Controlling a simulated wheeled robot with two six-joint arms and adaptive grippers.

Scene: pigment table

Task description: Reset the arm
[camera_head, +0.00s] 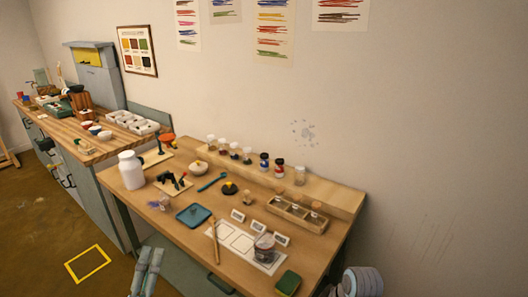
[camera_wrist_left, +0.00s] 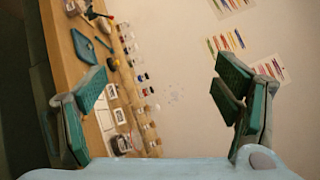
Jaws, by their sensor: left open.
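My left gripper (camera_head: 150,256) is at the bottom edge of the head view, in front of the pigment table (camera_head: 135,205) and apart from it. In the left wrist view, the left gripper (camera_wrist_left: 160,72) has its two green-padded fingers wide apart with nothing between them. Its view is turned sideways, with the table on the left and the wall on the right. A rounded grey-white part of my own body shows at the bottom right of the head view. My right gripper does not show.
The table holds a white jug (camera_head: 131,170), a blue tray (camera_head: 193,214), a white card sheet (camera_head: 225,232) with a jar (camera_head: 264,248), a green-topped sponge (camera_head: 288,283) and a wooden rack (camera_head: 297,214). A yellow floor square (camera_head: 88,264) lies at left.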

